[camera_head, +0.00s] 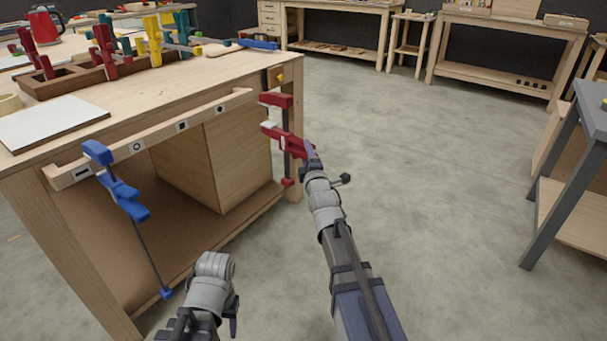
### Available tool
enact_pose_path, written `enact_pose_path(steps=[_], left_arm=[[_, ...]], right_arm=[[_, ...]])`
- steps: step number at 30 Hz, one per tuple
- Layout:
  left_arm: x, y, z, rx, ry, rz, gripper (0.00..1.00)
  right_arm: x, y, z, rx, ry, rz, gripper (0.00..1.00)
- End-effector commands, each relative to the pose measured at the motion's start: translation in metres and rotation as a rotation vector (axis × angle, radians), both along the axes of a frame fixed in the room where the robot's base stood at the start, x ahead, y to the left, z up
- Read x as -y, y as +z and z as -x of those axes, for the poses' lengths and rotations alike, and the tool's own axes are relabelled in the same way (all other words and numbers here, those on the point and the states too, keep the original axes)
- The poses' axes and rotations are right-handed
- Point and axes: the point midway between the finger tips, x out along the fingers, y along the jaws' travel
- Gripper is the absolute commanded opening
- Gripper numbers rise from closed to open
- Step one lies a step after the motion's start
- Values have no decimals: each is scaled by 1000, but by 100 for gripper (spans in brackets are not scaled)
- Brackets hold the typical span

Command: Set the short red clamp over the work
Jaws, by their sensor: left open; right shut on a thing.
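A red clamp (291,143) with a pale pad stands upright beside the right front corner of the workbench (215,78). My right gripper (309,164) is shut on it from the front right. The rail carries several dark marks. I cannot tell whether the clamp touches the bench. My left gripper (213,302) is low in front of the bench, apart from everything; its jaws are mostly hidden by the wrist.
A blue clamp (122,190) hangs at the rail's left end. A wooden rack (75,84) on the bench holds several red, green and yellow clamps. A white board (50,122) lies at the left. A grey-legged table (559,180) stands far right. The floor between is clear.

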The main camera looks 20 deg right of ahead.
Motion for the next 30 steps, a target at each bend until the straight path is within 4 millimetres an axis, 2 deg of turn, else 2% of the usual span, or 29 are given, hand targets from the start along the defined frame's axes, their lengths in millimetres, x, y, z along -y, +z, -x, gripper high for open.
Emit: enact_pose_path(steps=[1,3,14,30], left_arm=[[0,-10,0,0,0,0,50],[0,-12,0,0,-1,0,50],[0,-12,0,0,-1,0,50],[0,-12,0,0,0,0,50]], right_arm=[[-5,-6,0,14,7,10,0],[-9,-6,0,26,12,19,0],[-13,-4,-3,35,16,26,0],[-35,-4,-32,34,16,24,0]])
